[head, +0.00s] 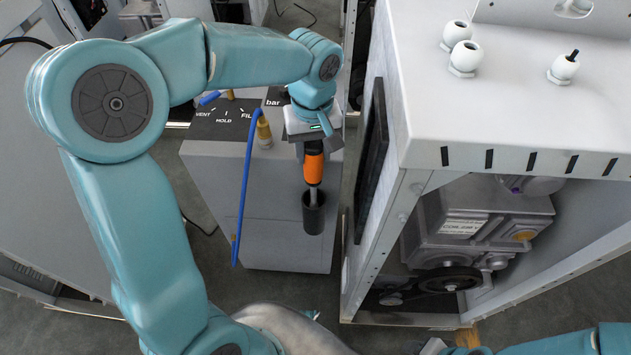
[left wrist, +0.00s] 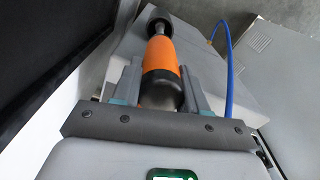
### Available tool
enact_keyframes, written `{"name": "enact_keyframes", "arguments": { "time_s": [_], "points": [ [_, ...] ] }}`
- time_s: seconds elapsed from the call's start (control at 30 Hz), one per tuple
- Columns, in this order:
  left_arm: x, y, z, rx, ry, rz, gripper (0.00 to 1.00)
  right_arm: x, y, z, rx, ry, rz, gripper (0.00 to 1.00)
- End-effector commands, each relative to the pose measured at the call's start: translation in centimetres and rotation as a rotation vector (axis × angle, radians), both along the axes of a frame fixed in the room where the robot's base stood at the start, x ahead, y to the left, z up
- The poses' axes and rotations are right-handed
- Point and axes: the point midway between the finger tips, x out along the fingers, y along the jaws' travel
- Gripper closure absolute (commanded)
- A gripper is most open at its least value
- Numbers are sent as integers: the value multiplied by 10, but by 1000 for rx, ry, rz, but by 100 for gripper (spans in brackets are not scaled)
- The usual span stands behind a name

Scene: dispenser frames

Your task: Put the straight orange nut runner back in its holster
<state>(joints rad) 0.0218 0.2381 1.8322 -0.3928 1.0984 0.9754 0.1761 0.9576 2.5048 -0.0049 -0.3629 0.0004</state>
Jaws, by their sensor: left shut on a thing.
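The straight orange nut runner (head: 314,167) hangs with its metal shaft pointing down. My left gripper (head: 308,142) is shut on its upper end. In the left wrist view, the fingers (left wrist: 161,80) stand either side of the runner's dark and metal rear part, with the orange body (left wrist: 162,62) beyond them. The black cup-shaped holster (head: 313,216) is at the front of the grey cabinet, directly below the runner in the head view. The shaft's lower end meets the holster's mouth there; I cannot tell how deep it is. My right gripper is not visible.
The grey cabinet (head: 222,170) has a black labelled panel (head: 217,120) and a brass fitting (head: 264,133). A blue hose (head: 243,190) hangs left of the runner. A white-topped frame (head: 510,110) with a black side panel (head: 373,160) stands close on the right.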

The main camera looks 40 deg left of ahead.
Motion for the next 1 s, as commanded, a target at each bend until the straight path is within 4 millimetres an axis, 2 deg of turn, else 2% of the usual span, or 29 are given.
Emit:
{"name": "enact_keyframes", "arguments": {
  "time_s": [0.03, 0.13, 0.37, 0.6, 0.93, 0.97, 1.0],
  "points": [
    [-1, 0, -16, 0, 4, 0, 100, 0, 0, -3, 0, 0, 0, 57],
    [0, 0, -37, -1, 2, 0, 100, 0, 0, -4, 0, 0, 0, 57],
    [3, -1, -60, 0, 0, 1, 100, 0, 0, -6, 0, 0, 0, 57],
    [5, -1, -95, 0, 0, 0, 100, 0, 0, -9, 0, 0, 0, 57],
    [5, -1, -99, -1, -2, 1, 100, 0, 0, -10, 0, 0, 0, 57],
    [5, -1, -99, -1, -1, 0, 50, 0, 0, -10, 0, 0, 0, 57],
    [5, -1, -99, -1, -1, 0, 38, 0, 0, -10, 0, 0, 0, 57]
  ]
}}
